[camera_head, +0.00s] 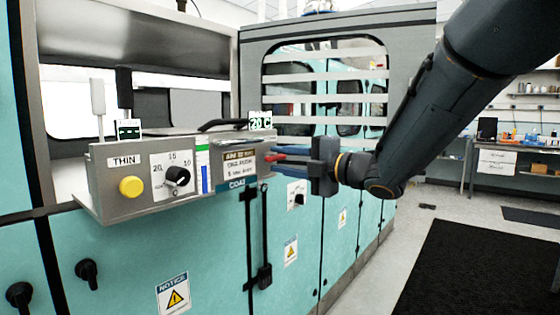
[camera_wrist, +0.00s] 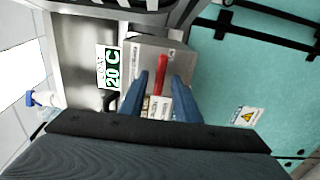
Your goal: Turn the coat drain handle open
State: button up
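The coat drain handle appears as a small red lever (camera_head: 274,157) at the right end of the steel control box, near the COAT label (camera_head: 237,184). In the wrist view the red lever (camera_wrist: 161,74) stands out from the grey box face. My gripper (camera_head: 284,160) is at the lever, reaching in from the right. In the wrist view my gripper (camera_wrist: 158,85) has its two blue fingers apart, one on each side of the lever, with gaps between. Whether a finger touches the lever cannot be told. The lever's base is partly hidden in the head view.
The control box (camera_head: 120,205) carries a yellow button (camera_head: 131,187) and a black dial (camera_head: 178,177). A green 20 C display (camera_head: 260,121) sits above it. Teal cabinet doors (camera_head: 220,260) lie below. Open floor with a black mat (camera_head: 480,268) is at the right.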

jog(key=v, duration=0.7)
jog(key=shift+s, duration=0.1)
jog(key=w+d+f+m+t+h+p, duration=0.1)
jog(key=w+d+f+m+t+h, duration=0.3)
jog(key=m, duration=0.3)
jog(key=s+d+f+m+g+h+p, duration=0.45)
jog(key=s+d+f+m+h, duration=0.25)
jog(key=d+f+m+h, duration=0.45)
jog(key=s+a+f+m+g+p, duration=0.1)
jog(key=s+f+m+g, duration=0.4)
jog(key=s, duration=0.7)
jog(key=s+f+m+g+y+p, duration=0.1)
jog(key=s+f+m+g, duration=0.4)
jog(key=s, duration=0.7)
jog(key=shift+a+f, duration=0.25)
jog(key=shift+a, duration=0.15)
